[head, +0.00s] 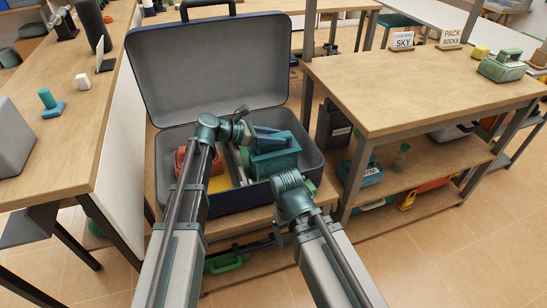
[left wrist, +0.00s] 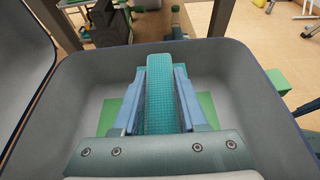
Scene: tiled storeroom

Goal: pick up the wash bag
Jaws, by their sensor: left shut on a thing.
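The teal wash bag (head: 275,160) is in the right part of the open dark-blue suitcase (head: 226,202), whose lining is grey. My left gripper (head: 266,131) is above the case, shut on the bag's upper part. In the left wrist view the bag (left wrist: 160,108) is a ribbed teal strip between the two blue fingers, with the case's grey walls around it. I cannot tell whether its underside touches the case floor. My right gripper (head: 279,236) hangs by the case's front right corner; its fingers are too small to read.
A red item (head: 181,160) and a yellow item (head: 219,184) lie in the case's left part. The lid (head: 208,68) stands open behind. A wooden table (head: 410,90) is at the right, a counter (head: 60,145) at the left. A green item (left wrist: 277,82) is outside the case.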

